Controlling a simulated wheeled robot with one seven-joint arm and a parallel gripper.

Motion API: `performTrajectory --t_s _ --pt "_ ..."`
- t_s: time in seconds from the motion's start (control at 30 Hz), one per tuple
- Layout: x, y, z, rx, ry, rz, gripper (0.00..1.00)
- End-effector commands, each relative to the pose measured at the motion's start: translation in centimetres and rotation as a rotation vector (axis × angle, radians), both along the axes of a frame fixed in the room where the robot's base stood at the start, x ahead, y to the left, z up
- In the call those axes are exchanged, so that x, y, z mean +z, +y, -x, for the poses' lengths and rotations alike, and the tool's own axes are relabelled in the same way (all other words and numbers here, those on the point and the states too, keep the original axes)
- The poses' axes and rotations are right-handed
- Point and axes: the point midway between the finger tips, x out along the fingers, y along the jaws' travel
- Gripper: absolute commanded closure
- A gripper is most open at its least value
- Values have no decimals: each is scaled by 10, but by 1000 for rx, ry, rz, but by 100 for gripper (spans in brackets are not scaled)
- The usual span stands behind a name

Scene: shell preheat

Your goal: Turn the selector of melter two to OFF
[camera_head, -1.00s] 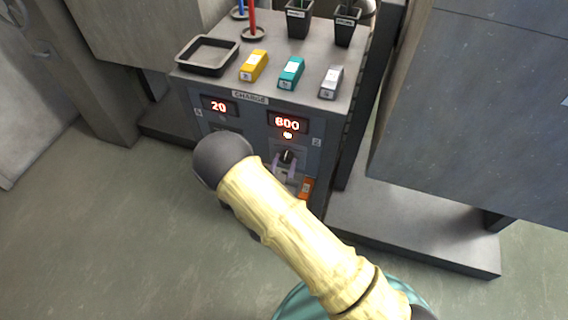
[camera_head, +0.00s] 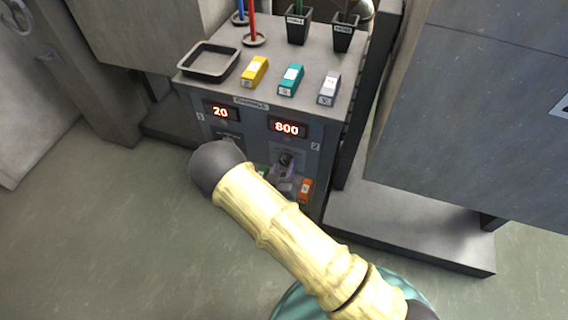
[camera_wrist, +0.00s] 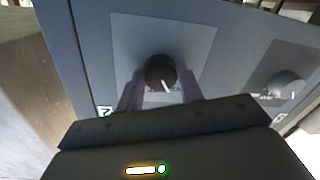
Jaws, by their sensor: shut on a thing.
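The selector of melter two (camera_head: 286,158) is a round dark knob on the cabinet front, under the red display reading 800 (camera_head: 287,128). In the wrist view the knob (camera_wrist: 160,72) has a white pointer line slanting down and right. My gripper (camera_wrist: 160,88) is shut on it, one purple-grey finger on each side; it also shows in the head view (camera_head: 281,170), tilted. The lettering around the knob is partly hidden and too blurred to read. The panel number 2 (camera_wrist: 104,111) shows beside my left finger.
Melter one's display (camera_head: 220,112) reads 20; its selector (camera_wrist: 285,85) shows in the wrist view. On the cabinet top are a dark tray (camera_head: 208,76), yellow (camera_head: 254,71), teal (camera_head: 291,79) and grey (camera_head: 329,88) blocks. An orange item (camera_head: 305,189) is right of my gripper.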

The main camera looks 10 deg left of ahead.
Motion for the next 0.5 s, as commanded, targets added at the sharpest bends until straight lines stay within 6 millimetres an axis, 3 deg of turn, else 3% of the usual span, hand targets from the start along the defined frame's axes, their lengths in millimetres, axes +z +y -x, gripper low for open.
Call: performTrajectory --t_s 0.5 --pt "0 1 1 3 21 240 86"
